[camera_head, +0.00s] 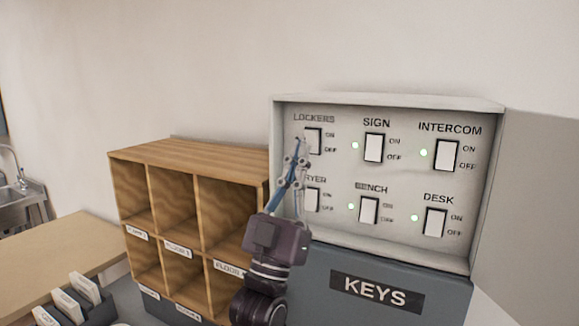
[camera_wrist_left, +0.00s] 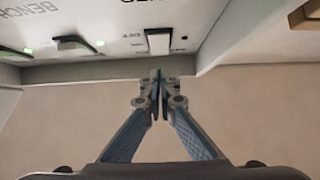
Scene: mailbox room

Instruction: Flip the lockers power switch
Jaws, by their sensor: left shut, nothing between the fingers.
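The lockers power switch (camera_head: 315,137) is a white rocker in a dark frame, at the top left of the grey switch panel (camera_head: 400,106) under the LOCKERS label. My left gripper (camera_head: 302,143) is shut and empty, its fingertips overlapping the left part of this switch in the head view. Contact cannot be told. My right gripper is out of view.
Other rockers sit close by: SIGN (camera_head: 373,147), INTERCOM (camera_head: 446,154), DRYER (camera_head: 311,199), BENCH (camera_head: 368,210) and DESK (camera_head: 434,222). Several green lights are lit. The panel has a raised rim. A wooden pigeonhole shelf (camera_head: 195,157) stands left, and a KEYS cabinet (camera_head: 400,316) below.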

